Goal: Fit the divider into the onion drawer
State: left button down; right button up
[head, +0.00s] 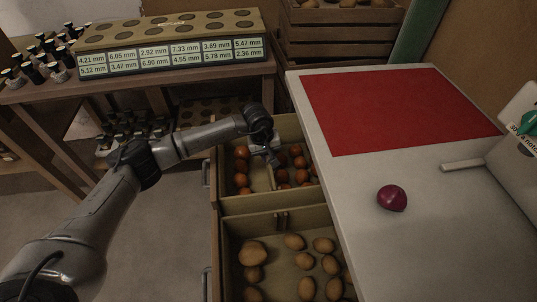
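The onion drawer (259,204) is pulled out beside the white counter, with brown onions (241,166) inside. A pale, thin divider (262,179) shows within the drawer, with onions on both sides of it. Whether it sits fully down in the drawer cannot be told. My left gripper (272,158) reaches over the drawer from the left, with its fingers low at the divider's far part. The fingers are small and dark, so whether they grip the divider is unclear. My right gripper is not in view.
A second open drawer with potatoes (304,261) lies nearer. The white counter (350,187) at the right carries a red mat (400,108) and a red onion (392,198). A bench with a labelled rack (170,58) and small bottles stands at the back left.

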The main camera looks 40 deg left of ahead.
pick_arm(q)
jog(key=c, duration=0.9)
grip_release()
jog(key=shift+c, duration=0.2)
jog(key=shift+s+a+r+p, duration=0.1)
jog(key=shift+r+p, duration=0.75)
jog(key=shift+r, duration=0.25)
jog(key=shift+s+a+r+p, duration=0.15)
jog(key=shift+r+p, duration=0.55)
jog(key=shift+r, duration=0.25)
jog(key=shift+s+a+r+p, duration=0.15)
jog(key=shift+r+p, duration=0.55)
jog(key=shift+r, duration=0.2)
